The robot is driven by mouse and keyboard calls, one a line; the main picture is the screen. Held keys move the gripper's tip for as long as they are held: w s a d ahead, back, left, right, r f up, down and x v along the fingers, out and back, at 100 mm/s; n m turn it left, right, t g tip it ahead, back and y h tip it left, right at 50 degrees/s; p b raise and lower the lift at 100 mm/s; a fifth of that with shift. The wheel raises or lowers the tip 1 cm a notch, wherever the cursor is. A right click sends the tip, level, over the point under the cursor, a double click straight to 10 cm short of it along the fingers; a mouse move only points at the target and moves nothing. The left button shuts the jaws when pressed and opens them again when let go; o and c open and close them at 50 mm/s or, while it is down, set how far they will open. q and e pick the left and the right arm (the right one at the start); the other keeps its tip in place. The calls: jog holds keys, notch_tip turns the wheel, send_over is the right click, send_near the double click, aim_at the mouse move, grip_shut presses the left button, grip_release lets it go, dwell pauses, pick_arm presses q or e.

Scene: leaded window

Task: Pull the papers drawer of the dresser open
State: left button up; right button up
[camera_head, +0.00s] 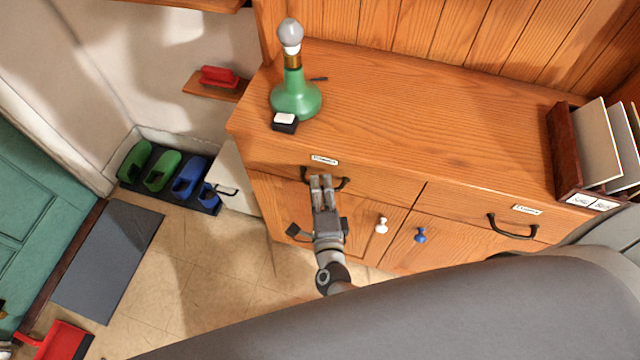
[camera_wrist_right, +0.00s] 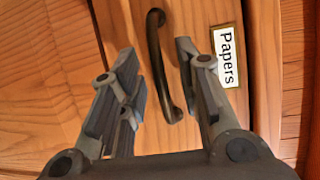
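The wooden dresser (camera_head: 420,110) has two drawers side by side. The papers drawer (camera_head: 375,185) is the left one and looks shut. Its label (camera_wrist_right: 228,57) reads "Papers" in the right wrist view. Its dark curved handle (camera_head: 342,183) also shows in the right wrist view (camera_wrist_right: 156,60). My right gripper (camera_head: 321,182) is at this handle in the head view. In the right wrist view its fingers (camera_wrist_right: 158,75) are apart, one on each side of the handle, with gaps between. My left gripper is not in view.
A green lamp (camera_head: 295,95) and a small black-and-white block (camera_head: 285,122) stand on the dresser top. A file rack (camera_head: 570,155) stands at its right end. Cupboard doors with a white knob (camera_head: 381,225) and a blue knob (camera_head: 420,235) lie below the drawers.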

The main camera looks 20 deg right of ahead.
jog(key=shift+w+d, duration=0.1)
jog(key=shift+w, duration=0.35)
jog(key=shift+c, duration=0.2)
grip_shut()
jog(key=shift+s, duration=0.1)
